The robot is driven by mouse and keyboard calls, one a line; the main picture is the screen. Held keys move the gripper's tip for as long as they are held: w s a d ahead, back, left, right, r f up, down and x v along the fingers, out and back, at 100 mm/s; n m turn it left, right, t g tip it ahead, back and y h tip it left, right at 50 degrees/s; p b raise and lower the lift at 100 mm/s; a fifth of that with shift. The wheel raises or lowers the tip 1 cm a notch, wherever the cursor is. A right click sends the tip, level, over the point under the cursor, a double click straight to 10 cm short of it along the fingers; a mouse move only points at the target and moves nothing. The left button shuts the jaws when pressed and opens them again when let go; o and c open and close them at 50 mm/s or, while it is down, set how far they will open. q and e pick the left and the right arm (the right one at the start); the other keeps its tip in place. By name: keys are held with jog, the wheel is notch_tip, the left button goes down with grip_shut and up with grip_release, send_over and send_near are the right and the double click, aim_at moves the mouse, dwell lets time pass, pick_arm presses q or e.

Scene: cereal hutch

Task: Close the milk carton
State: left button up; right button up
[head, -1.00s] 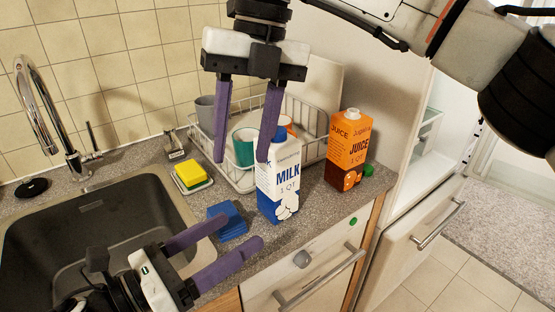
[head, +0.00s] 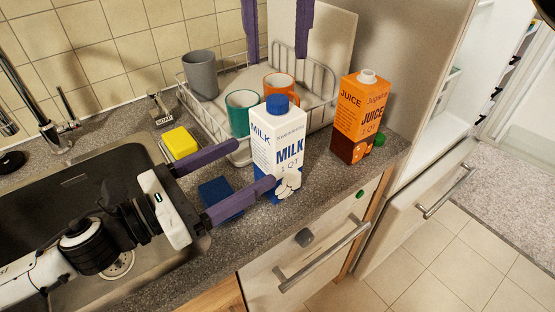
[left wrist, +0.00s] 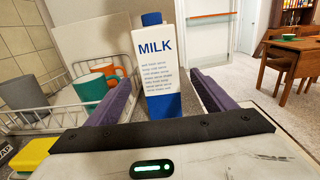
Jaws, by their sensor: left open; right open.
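The milk carton (head: 278,150) stands upright on the counter, white with a blue base. A blue cap (head: 277,103) sits on its top; I cannot tell how tightly. The carton (left wrist: 158,62) and cap (left wrist: 151,18) also show in the left wrist view, ahead and between the fingers. My left gripper (head: 255,163) is open and low at the carton's left side. Its lower fingertip overlaps the carton's edge in the head view; contact is unclear. My right gripper (head: 276,60) is open and empty above and behind the cap, only its fingers in view.
An orange juice carton (head: 360,118) with an uncapped white spout stands at right, a green cap (head: 379,140) beside it. A dish rack (head: 325,98) with cups is behind. A blue sponge (head: 214,190) and yellow sponge (head: 180,142) lie near the sink (head: 30,195).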

aim_at(277, 148)
pick_arm(q)
jog(key=x, duration=0.8)
jog(key=shift+w, duration=0.1)
pick_arm(e)
jog(key=shift+w, duration=0.1)
pick_arm(q)
jog(key=shift+c, duration=0.3)
